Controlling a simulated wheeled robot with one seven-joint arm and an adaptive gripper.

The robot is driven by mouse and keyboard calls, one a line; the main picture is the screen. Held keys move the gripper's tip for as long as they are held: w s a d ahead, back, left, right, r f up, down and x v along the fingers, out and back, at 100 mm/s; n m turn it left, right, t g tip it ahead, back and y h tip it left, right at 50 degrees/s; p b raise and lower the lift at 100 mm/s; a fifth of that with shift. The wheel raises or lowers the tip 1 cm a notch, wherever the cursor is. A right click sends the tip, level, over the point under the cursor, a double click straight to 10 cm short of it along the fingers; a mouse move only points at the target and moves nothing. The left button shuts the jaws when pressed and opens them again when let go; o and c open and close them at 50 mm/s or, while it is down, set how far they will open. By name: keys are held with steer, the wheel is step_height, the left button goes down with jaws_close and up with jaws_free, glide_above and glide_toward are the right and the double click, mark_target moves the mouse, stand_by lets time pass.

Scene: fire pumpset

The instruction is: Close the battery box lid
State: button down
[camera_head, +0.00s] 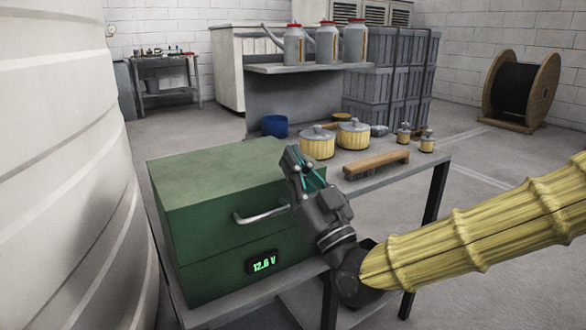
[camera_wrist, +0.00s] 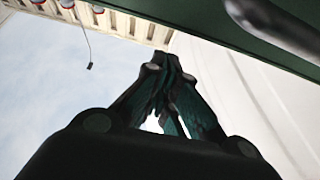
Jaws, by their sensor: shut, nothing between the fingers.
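The green battery box (camera_head: 220,265) stands on the left end of the table. Its lid (camera_head: 205,175) lies level over the base with a thin dark seam between them, and I cannot tell whether it is fully seated. A silver handle (camera_head: 262,215) is on the lid's front, and a lit display (camera_head: 262,263) reads about 12.6 V. My gripper (camera_head: 293,160) is shut and empty, pointing up beside the lid's front right corner. I cannot tell whether it touches the lid. In the wrist view, my shut fingers (camera_wrist: 172,62) are below a dark green edge with the handle (camera_wrist: 272,22).
A big white tank (camera_head: 60,180) stands close left. Grey crates (camera_head: 390,75) and a cable reel (camera_head: 520,88) are behind. The floor at right is free.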

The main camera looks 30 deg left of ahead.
steer(key=p+v, duration=0.2)
steer(key=v, duration=0.8)
steer(key=w+d+f+m+h, duration=0.1)
steer(key=w+f+m+h, duration=0.15)
steer(key=f, duration=0.55)
steer(key=w+d+f+m+h, duration=0.1)
steer(key=d+f+h, duration=0.15)
steer(key=f, duration=0.65)
steer(key=s+d+f+m+g+h, duration=0.1)
steer(key=d+f+m+h, duration=0.15)
steer(key=d+f, duration=0.5)
steer(key=s+d+f+m+g+h+p, duration=0.15)
steer(key=d+f+h, duration=0.25)
steer(key=f, duration=0.7)
steer(key=s+d+f+m+g+h, duration=0.1)
steer(key=s+d+f+h, duration=0.15)
steer(key=d+f, duration=0.45)
steer(key=s+d+f+m+g+h, duration=0.35)
steer(key=s+d+f, duration=0.45)
steer(key=d, duration=0.4)
steer(key=s+d+f+m+g+h, duration=0.25)
steer(key=s+d+f+h, duration=0.4)
steer(key=d, duration=0.65)
step_height(320, 180, up, 37)
steer(key=s+y+p, duration=0.1)
steer(key=s+p, duration=0.1)
steer(key=p, duration=3.6)
steer(key=shift+s+a+n+y, duration=0.2)
steer(key=shift+s+n+y, duration=0.1)
steer(key=shift+n, duration=0.15)
